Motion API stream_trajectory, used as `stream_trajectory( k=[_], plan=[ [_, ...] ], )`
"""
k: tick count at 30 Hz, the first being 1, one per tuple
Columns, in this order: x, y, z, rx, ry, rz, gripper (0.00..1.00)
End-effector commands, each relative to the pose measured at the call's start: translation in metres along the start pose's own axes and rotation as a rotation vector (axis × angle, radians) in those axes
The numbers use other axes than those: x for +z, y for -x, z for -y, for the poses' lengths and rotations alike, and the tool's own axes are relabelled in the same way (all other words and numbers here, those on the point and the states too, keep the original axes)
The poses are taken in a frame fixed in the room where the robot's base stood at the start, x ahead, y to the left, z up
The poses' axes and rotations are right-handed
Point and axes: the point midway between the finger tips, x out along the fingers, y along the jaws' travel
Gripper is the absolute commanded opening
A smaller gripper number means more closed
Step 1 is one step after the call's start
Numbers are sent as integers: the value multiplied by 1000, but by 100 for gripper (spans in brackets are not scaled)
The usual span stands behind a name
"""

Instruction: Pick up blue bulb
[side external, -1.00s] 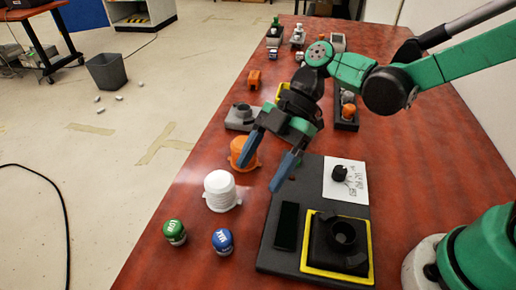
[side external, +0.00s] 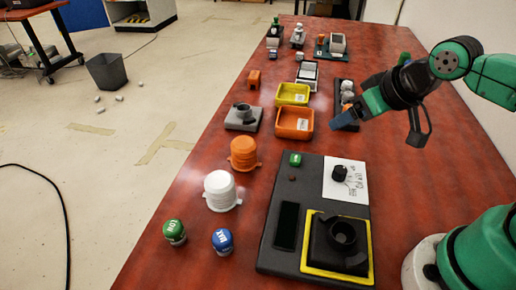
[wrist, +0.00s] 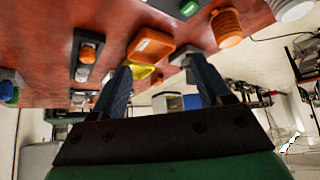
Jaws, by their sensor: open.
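The blue bulb (side external: 222,240) stands upright near the table's front-left edge in the side view, with white lettering on its cap. A green-capped bulb (side external: 174,231) stands just left of it. My gripper (side external: 382,128) is open and empty over the right side of the table, far behind and to the right of the blue bulb. In the wrist view, the two blue fingers of my gripper (wrist: 163,82) are spread apart with nothing held between them. I cannot make out the blue bulb in the wrist view.
A white ribbed jar (side external: 220,190) and an orange one (side external: 243,153) stand behind the bulbs. A dark board (side external: 288,262) with a yellow-framed black holder (side external: 342,236) lies to their right. Orange (side external: 294,122) and yellow (side external: 293,93) bins stand farther back.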

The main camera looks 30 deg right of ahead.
Motion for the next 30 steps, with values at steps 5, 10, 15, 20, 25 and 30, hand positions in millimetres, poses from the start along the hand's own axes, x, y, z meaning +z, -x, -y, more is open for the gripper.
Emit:
stream_trajectory(
  k=[5, 10, 15, 20, 25, 30],
  plan=[
    [0, 0, 0, -2, 2, 1, 77],
    [0, 0, 0, -2, 2, 2, 77],
    [-2, -2, 9, -25, -66, 15, 77],
    [-7, -11, 44, -100, -378, 92, 77],
    [-3, -23, 100, -141, -851, 269, 77],
    [14, -34, 158, -72, -1304, 475, 77]
  ],
)
